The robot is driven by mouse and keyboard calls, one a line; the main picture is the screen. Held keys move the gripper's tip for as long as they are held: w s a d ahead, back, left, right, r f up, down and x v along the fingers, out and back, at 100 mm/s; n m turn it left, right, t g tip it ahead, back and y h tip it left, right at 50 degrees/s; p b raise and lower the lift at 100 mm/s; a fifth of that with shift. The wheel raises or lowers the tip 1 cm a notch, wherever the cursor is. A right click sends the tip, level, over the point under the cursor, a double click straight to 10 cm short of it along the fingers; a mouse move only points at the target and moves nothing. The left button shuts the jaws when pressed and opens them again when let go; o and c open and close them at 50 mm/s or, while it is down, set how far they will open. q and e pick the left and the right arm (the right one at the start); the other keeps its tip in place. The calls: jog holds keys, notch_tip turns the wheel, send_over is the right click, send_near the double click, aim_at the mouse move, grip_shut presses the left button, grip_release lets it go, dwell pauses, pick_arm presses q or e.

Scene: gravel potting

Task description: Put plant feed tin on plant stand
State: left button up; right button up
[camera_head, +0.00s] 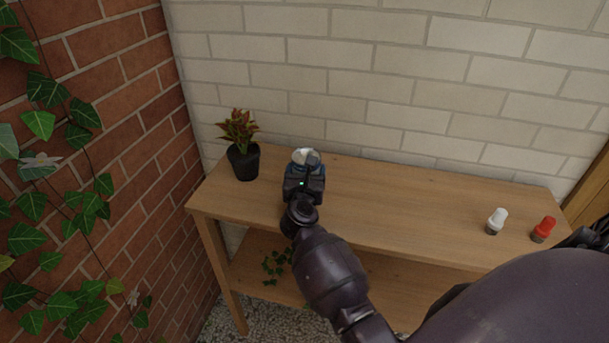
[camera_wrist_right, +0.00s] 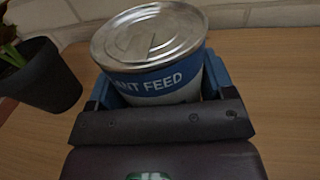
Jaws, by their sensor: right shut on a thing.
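The plant feed tin (camera_wrist_right: 153,48) has a silver lid and a blue and white label reading "ANT FEED" in the right wrist view. In the head view its top (camera_head: 306,156) shows just beyond my right gripper (camera_head: 304,170). My right gripper is shut on the tin, with a blue finger on each side of it in the wrist view. The tin is over the left part of the wooden plant stand (camera_head: 400,208). Its base is hidden, so I cannot tell if it touches the top. My left gripper is not in view.
A potted plant (camera_head: 243,160) stands left of the tin, close by; its black pot (camera_wrist_right: 42,80) also shows in the wrist view. A white-capped bottle (camera_head: 496,221) and a red-capped bottle (camera_head: 543,229) stand at the right end. The stand's middle is clear. Brick walls border the back and left.

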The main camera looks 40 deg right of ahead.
dwell(0.3)
jog(key=shift+f, duration=0.25)
jog(key=o, duration=1.1)
jog(key=shift+r, duration=0.1)
